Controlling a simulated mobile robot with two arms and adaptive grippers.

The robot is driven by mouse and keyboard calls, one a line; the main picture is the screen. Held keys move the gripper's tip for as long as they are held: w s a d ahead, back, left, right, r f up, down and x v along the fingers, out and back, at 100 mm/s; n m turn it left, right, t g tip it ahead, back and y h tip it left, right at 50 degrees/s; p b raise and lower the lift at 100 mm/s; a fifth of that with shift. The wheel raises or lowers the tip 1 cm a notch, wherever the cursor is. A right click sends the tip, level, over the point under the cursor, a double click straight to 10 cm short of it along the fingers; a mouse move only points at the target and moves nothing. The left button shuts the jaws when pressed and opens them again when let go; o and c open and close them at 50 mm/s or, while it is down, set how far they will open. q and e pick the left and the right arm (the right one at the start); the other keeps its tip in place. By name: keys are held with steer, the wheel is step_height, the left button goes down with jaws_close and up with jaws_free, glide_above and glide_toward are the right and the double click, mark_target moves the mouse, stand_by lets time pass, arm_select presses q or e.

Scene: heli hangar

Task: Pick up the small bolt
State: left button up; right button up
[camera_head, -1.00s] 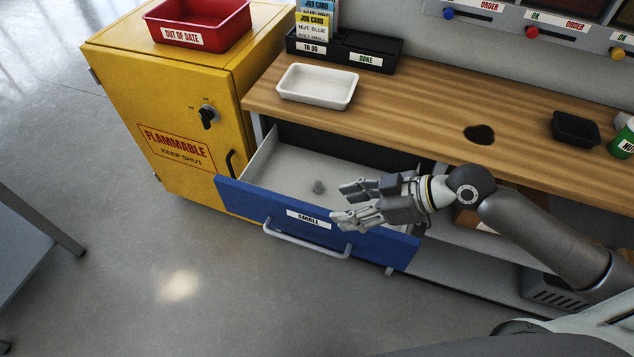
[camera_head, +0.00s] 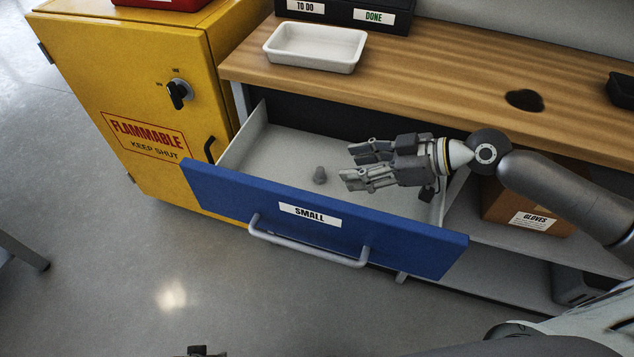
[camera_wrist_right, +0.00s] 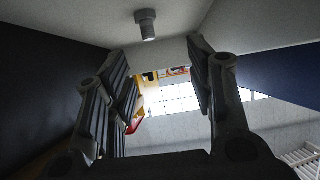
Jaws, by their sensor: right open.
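The small grey bolt (camera_head: 320,175) lies on the floor of the open blue-fronted drawer (camera_head: 300,213) labelled SMALL. My right gripper (camera_head: 347,167) is open and empty, over the drawer just to the right of the bolt, with its fingers pointing left towards it. In the right wrist view the bolt (camera_wrist_right: 146,24) shows beyond the open fingers (camera_wrist_right: 160,68), apart from them, near the top of the picture. A small dark shape at the bottom edge of the head view may be part of my left gripper, but I cannot tell.
A white tray (camera_head: 315,47) and a black TO DO/DONE holder (camera_head: 345,14) stand on the wooden bench (camera_head: 440,80). A yellow flammables cabinet (camera_head: 130,90) is at the left. A GLOVES box (camera_head: 525,215) sits under the bench. The drawer around the bolt is otherwise empty.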

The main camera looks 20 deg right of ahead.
mark_target(322, 168)
steer(key=shift+w+d+f+b, duration=0.1)
steer(key=shift+w+f+b, duration=0.15)
steer(key=shift+f, duration=0.2)
steer(key=shift+w+f+b, duration=0.1)
steer(key=shift+f+b, duration=0.2)
steer(key=shift+f, duration=0.15)
steer(key=shift+w+f, duration=0.15)
steer(key=shift+w, duration=0.15)
steer(key=shift+r+x, duration=0.2)
steer(key=shift+x, duration=1.6)
steer(key=shift+r+x, duration=0.15)
steer(key=shift+x, duration=1.65)
arm_select(q)
steer(key=shift+w+r, duration=0.55)
steer(key=shift+w, duration=0.2)
arm_select(e)
steer(key=shift+w, duration=0.15)
jaws_close()
